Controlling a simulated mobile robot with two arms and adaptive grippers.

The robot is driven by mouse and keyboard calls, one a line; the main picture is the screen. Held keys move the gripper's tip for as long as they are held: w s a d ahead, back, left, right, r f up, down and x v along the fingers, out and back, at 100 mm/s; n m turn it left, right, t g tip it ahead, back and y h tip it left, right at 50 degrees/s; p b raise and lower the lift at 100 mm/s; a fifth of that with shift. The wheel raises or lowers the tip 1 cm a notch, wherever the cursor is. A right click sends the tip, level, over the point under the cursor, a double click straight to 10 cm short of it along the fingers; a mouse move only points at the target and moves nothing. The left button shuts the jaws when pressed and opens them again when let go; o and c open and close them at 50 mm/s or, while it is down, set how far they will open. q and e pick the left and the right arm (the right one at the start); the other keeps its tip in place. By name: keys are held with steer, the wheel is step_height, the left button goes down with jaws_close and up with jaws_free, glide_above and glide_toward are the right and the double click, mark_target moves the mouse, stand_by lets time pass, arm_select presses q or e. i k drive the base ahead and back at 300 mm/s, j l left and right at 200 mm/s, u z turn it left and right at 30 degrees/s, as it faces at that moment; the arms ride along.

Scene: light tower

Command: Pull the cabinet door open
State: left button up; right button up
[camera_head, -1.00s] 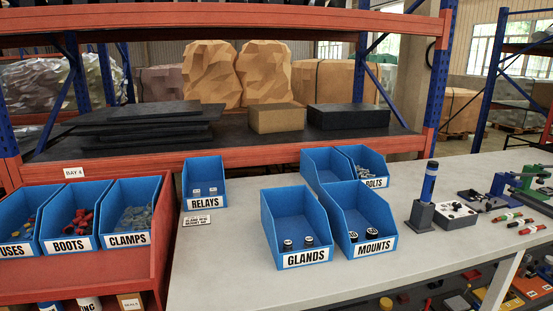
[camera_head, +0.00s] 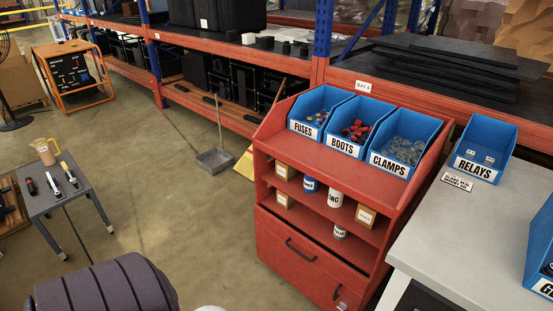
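The red cabinet (camera_head: 262,172) stands at the middle right, beside the grey workbench. Its lower front is a red door (camera_head: 285,272) with a dark bar handle (camera_head: 300,250) near the upper middle. The door looks shut, with a dark line along its top edge. Its lower part is cut off by the bottom of the picture. Neither of my grippers is in view, and nothing touches the handle.
Blue bins (camera_head: 317,110) sit on the cabinet top, with small boxes and cans on its shelves. The workbench (camera_head: 455,230) is at right. A small grey table (camera_head: 68,190) and a dark ribbed object (camera_head: 105,287) are at left. Open floor (camera_head: 185,215) lies in front.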

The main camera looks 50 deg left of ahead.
mark_target(326, 290)
steer(key=u, duration=1.25)
